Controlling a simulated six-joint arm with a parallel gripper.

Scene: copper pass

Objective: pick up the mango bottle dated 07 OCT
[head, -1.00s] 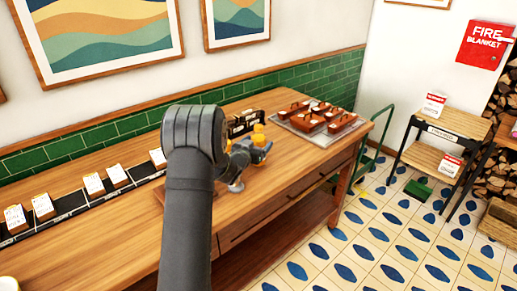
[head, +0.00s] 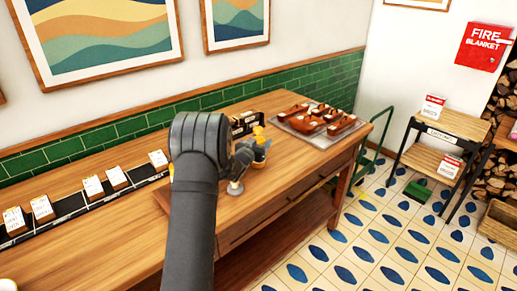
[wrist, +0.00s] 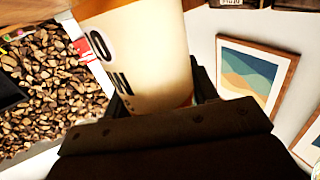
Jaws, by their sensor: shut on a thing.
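My gripper (wrist: 160,108) is shut on a bottle with a cream label (wrist: 140,55), which fills the middle of the wrist view. Large dark letters, including an O, show on the label's left side, and a thin orange strip shows near its lower edge. No date is readable, so I cannot tell whether it is the 07 OCT one.
The counter (head: 120,230) has a black strip with several white cards (head: 93,187) at left. A tray (head: 290,126) with brown boxes stands at the far right end. A dark rack (head: 246,120) stands behind my gripper. The front of the counter is clear.

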